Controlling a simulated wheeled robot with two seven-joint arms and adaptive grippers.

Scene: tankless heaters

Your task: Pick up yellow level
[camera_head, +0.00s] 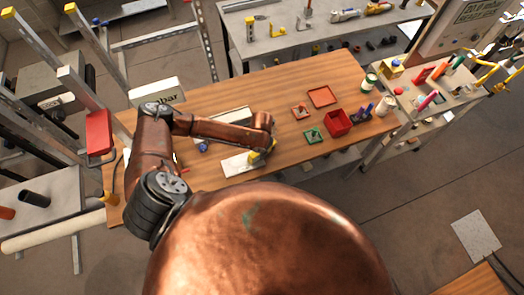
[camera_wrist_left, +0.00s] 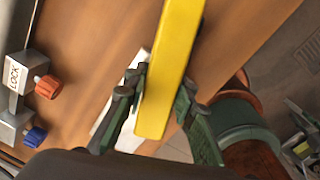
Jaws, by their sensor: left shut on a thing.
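The yellow level (camera_wrist_left: 168,75) is a long yellow bar in the left wrist view, and it runs up out of the top of that picture. My left gripper (camera_wrist_left: 158,105) is shut on it, with one dark finger on each side. In the head view a small part of the yellow level (camera_head: 262,155) shows at the end of my left arm, over the wooden table. My left gripper (camera_head: 268,148) is mostly hidden there by the arm. I cannot tell whether the level touches the table.
A white flat piece (camera_head: 235,164) lies on the wooden table (camera_head: 285,88) beside the level. Red and green trays and a red bin (camera_head: 338,122) stand to the right. A metal fitting with orange and blue knobs (camera_wrist_left: 34,138) is at the left in the wrist view.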

